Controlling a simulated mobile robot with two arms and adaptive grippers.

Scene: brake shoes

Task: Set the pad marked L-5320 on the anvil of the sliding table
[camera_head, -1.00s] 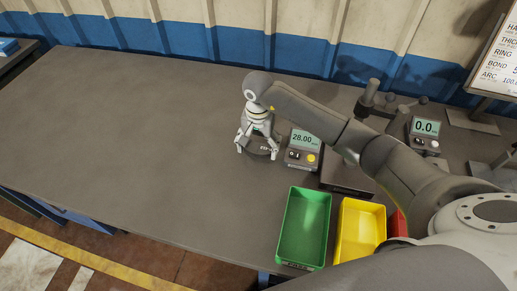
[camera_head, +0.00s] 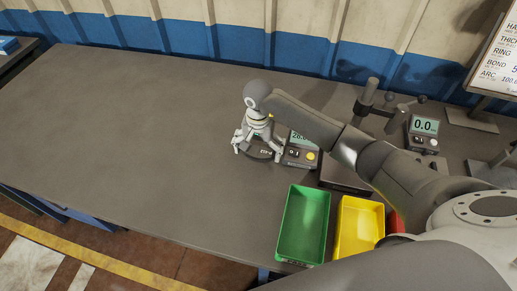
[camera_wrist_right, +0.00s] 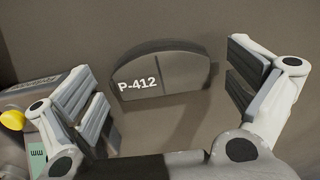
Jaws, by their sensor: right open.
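A dark pad marked P-412 (camera_wrist_right: 165,72) lies flat on the bench in the right wrist view, and its dark edge shows in the head view (camera_head: 262,154). My right gripper (camera_head: 259,152) is open above this pad, with fingers apart on either side; in the wrist view the fingers (camera_wrist_right: 165,95) do not touch it. No pad marked L-5320 can be read in any view. A dark flat plate (camera_head: 338,179), perhaps the sliding table, is mostly covered by my right arm; no anvil can be made out. My left gripper is not in view.
A small display box (camera_head: 301,150) with a yellow button stands just right of my right gripper. A green bin (camera_head: 304,188) and a yellow bin (camera_head: 345,205) sit at the front edge; a red one is partly hidden. A 0.0 readout (camera_head: 424,128) stands farther right. The bench's left is clear.

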